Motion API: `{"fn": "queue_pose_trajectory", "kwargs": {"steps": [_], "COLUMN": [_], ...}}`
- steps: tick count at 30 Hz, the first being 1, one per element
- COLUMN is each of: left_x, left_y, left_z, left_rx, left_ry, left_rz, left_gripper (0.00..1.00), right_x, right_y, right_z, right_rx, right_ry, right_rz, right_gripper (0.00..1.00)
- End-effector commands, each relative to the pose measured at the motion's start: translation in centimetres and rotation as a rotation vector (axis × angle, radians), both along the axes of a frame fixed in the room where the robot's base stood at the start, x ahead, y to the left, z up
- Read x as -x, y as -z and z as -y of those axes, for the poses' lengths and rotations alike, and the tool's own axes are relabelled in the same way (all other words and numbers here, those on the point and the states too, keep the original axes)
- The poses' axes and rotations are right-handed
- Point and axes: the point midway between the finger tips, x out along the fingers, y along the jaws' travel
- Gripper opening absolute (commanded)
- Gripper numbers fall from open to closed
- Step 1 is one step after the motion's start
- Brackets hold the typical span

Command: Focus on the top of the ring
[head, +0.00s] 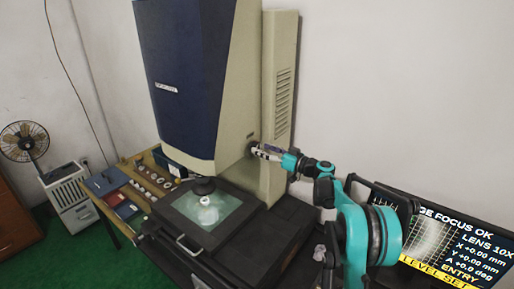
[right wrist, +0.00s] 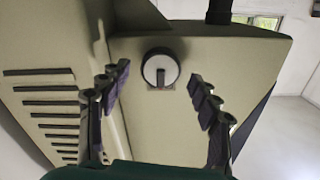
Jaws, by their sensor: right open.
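The ring (head: 208,214) is a pale, bright shape on the lit glass stage (head: 184,207), under the dark lens (head: 204,186) of the measuring machine (head: 190,80); its details are too small to tell. A round focus knob (head: 252,149) is on the machine's side. In the right wrist view the knob (right wrist: 160,66) has a pale face and a dark upright grip bar. My right gripper (head: 268,152) is open at the knob. In the wrist view its fingers (right wrist: 158,76) stand either side of the knob, with gaps showing. My left gripper is not in view.
A screen (head: 435,243) at the right reads "FOCUS OK", "LENS 10X", zero offsets, "ENTRY" and "LEVEL SET". A wooden bench (head: 112,228) at left holds small rings and boxes. The machine's vented column (head: 283,95) stands beside my right gripper.

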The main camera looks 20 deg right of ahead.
Motion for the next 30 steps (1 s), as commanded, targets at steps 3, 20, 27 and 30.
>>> {"fn": "queue_pose_trajectory", "kwargs": {"steps": [3,20,27,30], "left_x": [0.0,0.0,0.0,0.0], "left_y": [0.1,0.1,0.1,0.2], "left_z": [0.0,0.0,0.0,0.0], "left_rx": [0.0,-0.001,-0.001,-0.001], "left_ry": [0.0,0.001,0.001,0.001], "left_rz": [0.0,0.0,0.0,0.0], "left_gripper": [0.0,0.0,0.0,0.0], "right_x": [-1.3,-2.2,-2.2,-2.2], "right_y": [0.0,0.0,0.0,0.0], "right_z": [-1.1,-1.8,-1.7,-1.7], "right_rx": [0.0,0.0,-0.002,-0.011], "right_ry": [-0.001,0.001,0.001,0.001], "right_rz": [-0.001,-0.002,-0.003,-0.01], "right_gripper": [0.63,0.26,0.13,0.13]}}
